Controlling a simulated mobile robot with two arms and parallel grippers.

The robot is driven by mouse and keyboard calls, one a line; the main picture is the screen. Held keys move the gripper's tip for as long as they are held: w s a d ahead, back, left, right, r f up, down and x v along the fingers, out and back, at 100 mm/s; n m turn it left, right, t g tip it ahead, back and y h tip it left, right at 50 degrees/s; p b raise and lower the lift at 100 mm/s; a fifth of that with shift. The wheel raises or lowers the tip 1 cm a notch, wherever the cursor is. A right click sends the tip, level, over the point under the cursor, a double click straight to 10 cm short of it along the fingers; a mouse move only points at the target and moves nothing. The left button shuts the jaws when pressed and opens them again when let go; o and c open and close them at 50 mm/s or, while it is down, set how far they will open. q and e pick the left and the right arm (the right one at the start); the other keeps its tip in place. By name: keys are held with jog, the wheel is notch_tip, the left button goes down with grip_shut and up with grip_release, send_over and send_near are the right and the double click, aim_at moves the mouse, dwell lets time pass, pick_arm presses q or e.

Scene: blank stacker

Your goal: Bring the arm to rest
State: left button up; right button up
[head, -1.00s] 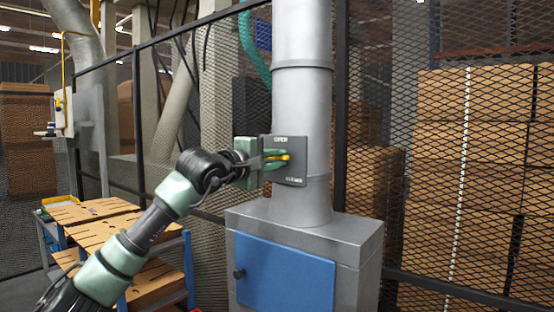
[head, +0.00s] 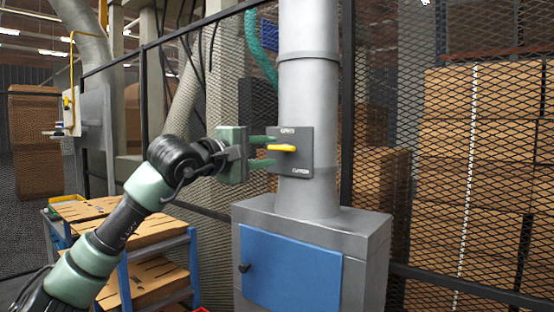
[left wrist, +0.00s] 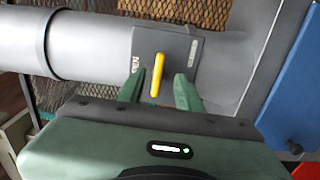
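My left gripper (head: 270,151) is open and empty, in front of the dark lever plate on the grey pipe. Its two green fingers show in the left wrist view (left wrist: 159,88), apart, with the yellow lever (left wrist: 157,74) seen between them and beyond. In the head view the yellow lever (head: 283,148) lies level, between the OPEN label at the top of the plate (head: 301,160) and the CLOSED label at the bottom. The fingertips end near the plate's left side; I cannot tell whether they touch it. My right gripper is not in view.
The pipe (head: 308,80) rises from a grey cabinet (head: 365,240) with a blue door (head: 290,270). A mesh fence (head: 460,200) runs behind, with stacked cartons beyond. A blue-framed cart (head: 190,265) with slotted brown boards stands at the left, close to my left arm.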

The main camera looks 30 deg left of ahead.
pick_arm(q)
jog(key=shift+s, duration=0.55)
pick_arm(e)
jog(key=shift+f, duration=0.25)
